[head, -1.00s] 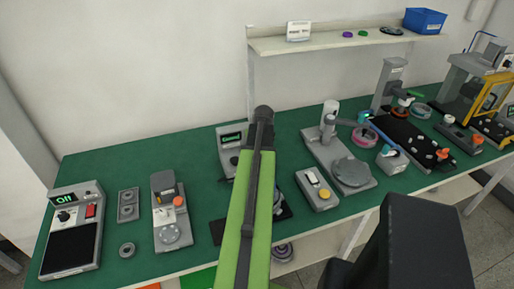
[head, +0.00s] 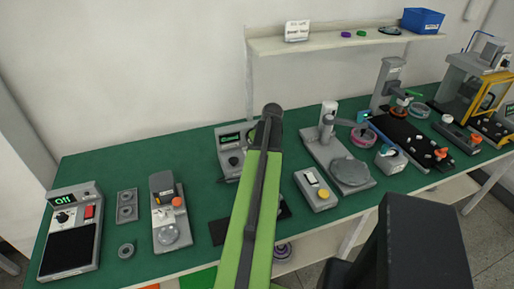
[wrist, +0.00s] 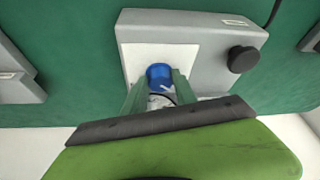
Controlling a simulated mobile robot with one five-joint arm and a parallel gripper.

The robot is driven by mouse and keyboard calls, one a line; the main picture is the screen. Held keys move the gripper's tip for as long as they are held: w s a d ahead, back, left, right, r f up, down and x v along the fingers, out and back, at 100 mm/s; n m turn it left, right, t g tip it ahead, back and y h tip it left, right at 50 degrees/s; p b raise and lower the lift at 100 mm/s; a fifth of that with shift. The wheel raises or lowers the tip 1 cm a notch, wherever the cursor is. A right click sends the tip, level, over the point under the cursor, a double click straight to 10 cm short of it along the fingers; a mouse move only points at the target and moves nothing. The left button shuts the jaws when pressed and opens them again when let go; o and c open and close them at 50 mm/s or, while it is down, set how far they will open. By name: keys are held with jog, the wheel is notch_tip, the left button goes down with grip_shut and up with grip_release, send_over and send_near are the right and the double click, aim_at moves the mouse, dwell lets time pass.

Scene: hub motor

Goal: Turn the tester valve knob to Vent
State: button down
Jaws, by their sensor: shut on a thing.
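The tester (head: 231,150) is a grey box with a green-lit display, at the back of the green table in the head view; my arm partly covers it. In the wrist view its grey body (wrist: 205,30) carries a white panel (wrist: 140,60), a blue knob (wrist: 159,74) and a black knob (wrist: 243,60) to the right. My gripper (wrist: 160,84) has its two fingers on either side of the blue knob and is shut on it. A small white mark shows near the knob's lower edge. No Vent label is readable. In the head view my arm hides the fingers.
A grey unit with a yellow button (head: 316,189) and a round-plate stand (head: 350,171) stand right of my arm. A grey device with an orange knob (head: 178,202) and a scale (head: 70,240) stand left. A shelf (head: 330,42) runs above the table.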

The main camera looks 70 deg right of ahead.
jog(key=c, duration=1)
grip_release()
jog(key=p+v, duration=1.6)
jog(key=v, duration=0.1)
jog(key=shift+s+r, duration=0.1)
jog(key=shift+r, duration=0.05)
